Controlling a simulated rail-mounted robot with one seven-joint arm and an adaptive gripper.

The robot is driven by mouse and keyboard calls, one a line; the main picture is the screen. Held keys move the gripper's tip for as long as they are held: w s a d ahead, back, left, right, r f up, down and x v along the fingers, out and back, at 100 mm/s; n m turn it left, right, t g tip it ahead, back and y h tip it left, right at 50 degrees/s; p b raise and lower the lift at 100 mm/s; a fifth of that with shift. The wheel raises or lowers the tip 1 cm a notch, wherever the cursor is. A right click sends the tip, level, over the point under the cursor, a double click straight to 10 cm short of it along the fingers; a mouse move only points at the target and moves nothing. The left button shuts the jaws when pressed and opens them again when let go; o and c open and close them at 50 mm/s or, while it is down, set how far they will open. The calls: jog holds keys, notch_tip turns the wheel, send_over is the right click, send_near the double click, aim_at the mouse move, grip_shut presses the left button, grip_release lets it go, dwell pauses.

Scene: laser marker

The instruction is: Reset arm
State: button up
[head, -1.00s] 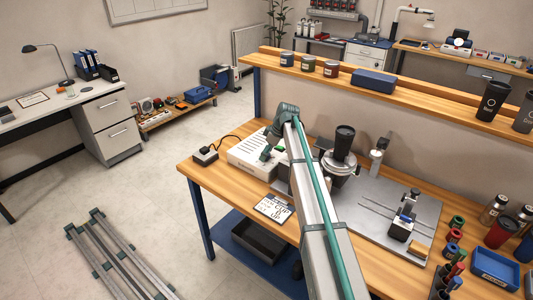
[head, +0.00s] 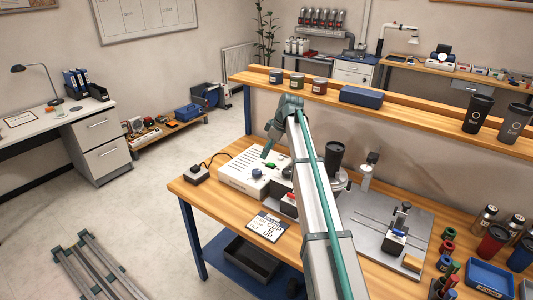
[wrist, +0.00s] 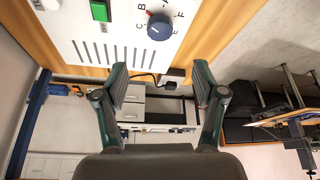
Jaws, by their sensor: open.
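My gripper (wrist: 160,80) is open and empty in the wrist view, with its two green-grey fingers spread apart. In the head view my gripper (head: 267,150) is at the end of my long arm, above the back of the white control box (head: 240,178). The box has slots, a blue knob (head: 257,172) and a green button (head: 271,167). In the wrist view the blue knob (wrist: 160,27), ringed by letters, and the green button (wrist: 99,11) lie beyond the fingertips. The fingers appear apart from the box.
A sign card (head: 267,226) lies at the front edge. A clamp fixture (head: 396,235) stands on a metal plate at the right. A shelf (head: 415,115) runs along the back.

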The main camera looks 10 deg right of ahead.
notch_tip(320, 180, up, 7)
jog(key=p, duration=0.3)
dwell(0.6)
